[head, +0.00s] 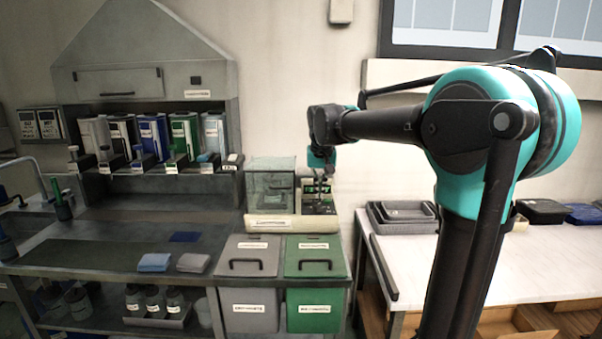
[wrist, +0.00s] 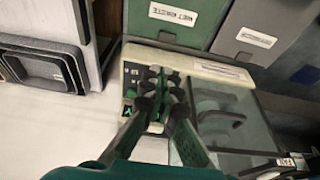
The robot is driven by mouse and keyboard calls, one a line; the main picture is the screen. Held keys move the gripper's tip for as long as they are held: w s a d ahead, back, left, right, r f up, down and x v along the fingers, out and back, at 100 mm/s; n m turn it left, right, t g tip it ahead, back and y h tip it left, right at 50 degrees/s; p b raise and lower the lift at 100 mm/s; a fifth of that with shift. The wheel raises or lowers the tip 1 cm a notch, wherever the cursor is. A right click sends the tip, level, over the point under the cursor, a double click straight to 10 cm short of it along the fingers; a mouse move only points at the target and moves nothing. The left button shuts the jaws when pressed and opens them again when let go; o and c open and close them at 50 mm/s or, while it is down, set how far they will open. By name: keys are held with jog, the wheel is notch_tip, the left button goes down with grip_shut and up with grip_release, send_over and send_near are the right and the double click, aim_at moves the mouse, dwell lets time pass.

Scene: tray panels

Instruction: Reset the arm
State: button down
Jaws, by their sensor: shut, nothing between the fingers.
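My arm (head: 385,122) is raised over the right side and reaches left, its teal and black links in front of the wall. My gripper (head: 320,188) hangs downward at its end, just in front of or above the instrument with a green-lit panel (head: 318,208). In the wrist view my gripper (wrist: 163,76) has its two dark fingertips close together, with nothing seen between them. Behind the fingers is the same panel (wrist: 130,72). I cannot tell whether the fingers touch it.
A glass-sided box (head: 270,187) stands left of the panel. Below are a grey bin (head: 248,285) and a green bin (head: 314,268). Nested grey trays (head: 402,222) sit on the white table (head: 470,262) at right. Coloured containers (head: 152,138) line the left shelf.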

jog(key=s+d+f, duration=0.4)
jog(key=s+f, duration=0.4)
jog(key=s, duration=0.1)
jog(key=s+d+f, duration=0.5)
jog(key=s+f, duration=0.3)
jog(key=s, duration=0.1)
jog(key=s+d+f+t, duration=0.1)
jog(key=s+d+f, duration=0.3)
jog(key=s+f, duration=0.4)
jog(key=shift+s+d+f, duration=0.15)
jog(key=shift+s+f, duration=0.2)
jog(key=shift+s, duration=0.35)
